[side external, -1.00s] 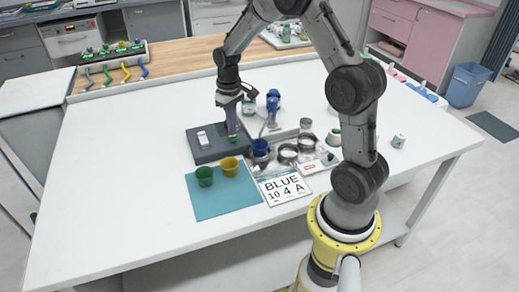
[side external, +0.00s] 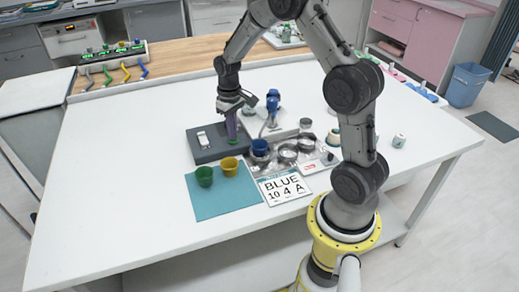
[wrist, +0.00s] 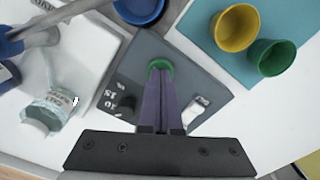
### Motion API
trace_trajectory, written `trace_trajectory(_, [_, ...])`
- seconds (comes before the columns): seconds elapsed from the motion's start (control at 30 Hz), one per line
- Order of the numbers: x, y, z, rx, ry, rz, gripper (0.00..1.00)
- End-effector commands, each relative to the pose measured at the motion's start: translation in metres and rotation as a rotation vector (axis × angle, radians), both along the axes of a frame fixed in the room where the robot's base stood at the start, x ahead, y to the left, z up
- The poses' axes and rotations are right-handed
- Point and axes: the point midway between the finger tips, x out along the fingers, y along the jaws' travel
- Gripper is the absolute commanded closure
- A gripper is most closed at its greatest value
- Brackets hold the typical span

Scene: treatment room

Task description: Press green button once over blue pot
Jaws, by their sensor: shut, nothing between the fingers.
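My gripper (side external: 232,137) is shut and empty, its purple fingers pointing down at the green button (side external: 233,142) on the dark grey base. In the wrist view the fingertips (wrist: 160,76) overlap the near part of the round green button (wrist: 159,64); they look at or just above it, and I cannot tell if it is pressed in.
Green (side external: 204,175) and yellow (side external: 229,166) pots stand on the teal mat (side external: 215,205). A white switch (side external: 203,138) sits on the base. The table's left side is clear.

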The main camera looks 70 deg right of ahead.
Motion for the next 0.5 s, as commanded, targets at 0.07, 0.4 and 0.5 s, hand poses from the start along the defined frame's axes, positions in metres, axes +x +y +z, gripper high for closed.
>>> trace_trajectory(0.07, [0.0, 0.0, 0.0, 0.001, 0.002, 0.0, 1.0])
trace_trajectory(0.4, [0.0, 0.0, 0.019, 0.0, 0.0, 0.0, 1.0])
trace_trajectory(0.5, [0.0, 0.0, 0.024, 0.0, 0.001, 0.0, 1.0])
